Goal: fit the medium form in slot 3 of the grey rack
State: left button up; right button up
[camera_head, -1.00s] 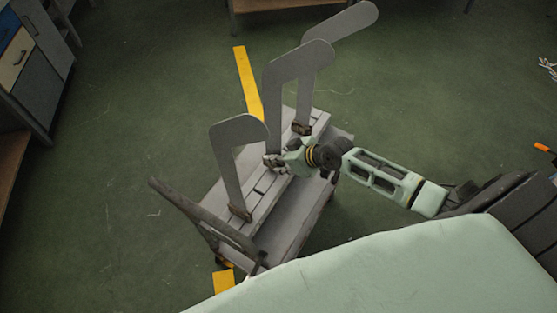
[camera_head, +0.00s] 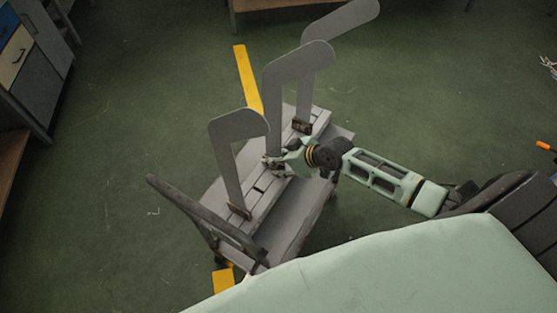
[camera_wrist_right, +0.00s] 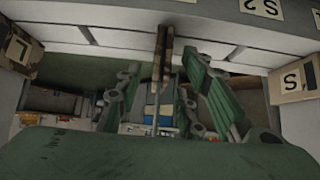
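The middle, medium-sized form (camera_head: 274,105) is a flat grey leg-shaped board. It stands upright on the grey rack (camera_head: 266,188), between a shorter form in front and a taller one behind. My right gripper (camera_head: 275,165) is at its base. In the right wrist view, the form's brown foot block (camera_wrist_right: 163,55) and thin edge lie between my right gripper's green fingers (camera_wrist_right: 165,100), which are apart with gaps on both sides. The block meets the pale rack top; seating depth is unclear. My left gripper is not in view.
The shorter form (camera_head: 226,165) and the taller form (camera_head: 345,22) stand on either side. Blocks marked L (camera_wrist_right: 20,48) and S (camera_wrist_right: 295,78) flank the middle form; an S2 label (camera_wrist_right: 262,7) is nearby. A dark bar (camera_head: 200,215) edges the cart. Green floor around is mostly clear.

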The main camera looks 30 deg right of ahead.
jog(key=shift+s, duration=0.1)
jog(key=v, duration=1.1)
jog(key=shift+s+d+r, duration=0.2)
jog(key=shift+s+r, duration=0.05)
jog(key=shift+r, duration=0.05)
